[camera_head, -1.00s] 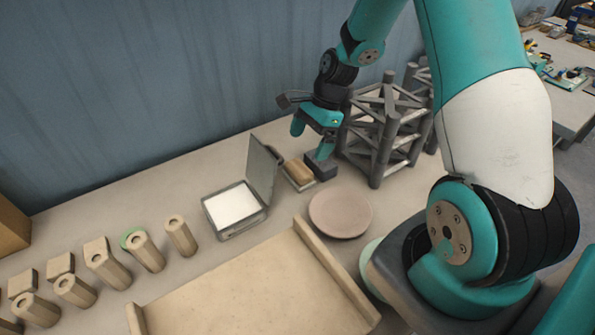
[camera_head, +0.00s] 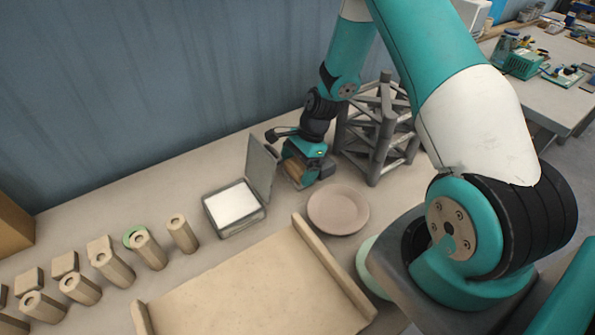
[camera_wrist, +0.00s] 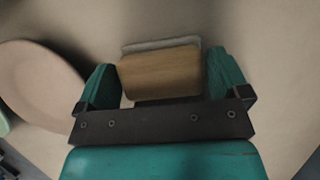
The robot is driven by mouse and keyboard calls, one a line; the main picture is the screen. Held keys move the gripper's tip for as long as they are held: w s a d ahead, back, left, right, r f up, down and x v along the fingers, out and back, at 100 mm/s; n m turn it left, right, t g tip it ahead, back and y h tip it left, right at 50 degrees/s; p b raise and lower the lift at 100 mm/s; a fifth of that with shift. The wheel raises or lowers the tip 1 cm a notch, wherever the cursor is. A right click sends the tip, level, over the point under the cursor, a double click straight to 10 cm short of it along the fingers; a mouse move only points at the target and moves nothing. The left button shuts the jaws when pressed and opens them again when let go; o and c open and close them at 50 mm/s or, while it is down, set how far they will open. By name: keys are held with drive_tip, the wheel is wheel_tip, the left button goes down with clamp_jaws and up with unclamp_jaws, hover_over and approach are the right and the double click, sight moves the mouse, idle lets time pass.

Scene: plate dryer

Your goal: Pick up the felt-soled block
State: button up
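The felt-soled block is a wooden block (camera_wrist: 160,72) with a thin grey layer along its far edge in the wrist view. In the head view the wooden block (camera_head: 292,171) is partly hidden by my gripper (camera_head: 303,174), which is low over the table. How far the fingertips are above the table is hard to tell.
An open tin with a white pad (camera_head: 233,205) is to the left, a round plate (camera_head: 338,210) in front, a grey rack (camera_head: 372,150) behind right. Several wooden posts (camera_head: 182,234) stand at left.

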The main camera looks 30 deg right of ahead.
sight(298, 165)
drive_tip(key=c, duration=0.6)
wheel_tip(298, 165, up, 20)
drive_tip(key=shift+r+b, duration=0.1)
drive_tip(key=shift+b, duration=0.55)
